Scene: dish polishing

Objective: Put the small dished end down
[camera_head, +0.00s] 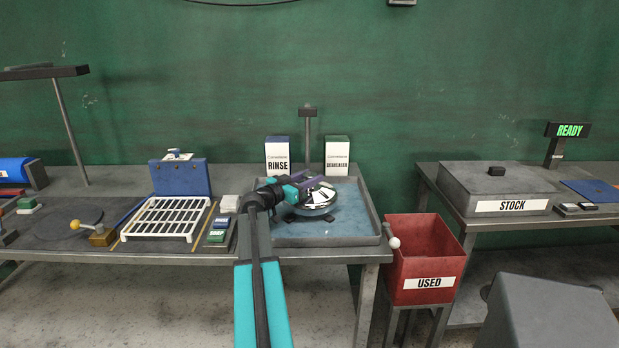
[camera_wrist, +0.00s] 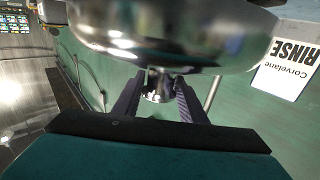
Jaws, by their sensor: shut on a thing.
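The small dished end (camera_head: 319,204) is a shiny, mirror-like metal dish. In the head view it is over the blue-floored tray (camera_head: 352,236). My gripper (camera_head: 303,187) reaches in from the left and is shut on it. In the wrist view the dished end (camera_wrist: 170,30) fills the top of the picture. A short metal stub below its curved face sits between the two dark fingers of my gripper (camera_wrist: 158,92). I cannot tell whether the dish touches the tray or anything under it.
A RINSE box (camera_head: 278,157) and another white-fronted box (camera_head: 338,157) stand behind the tray, with a post (camera_head: 308,132) between them. A white rack (camera_head: 166,219) lies left. A red USED bin (camera_head: 425,252) and a STOCK box (camera_head: 495,187) are right.

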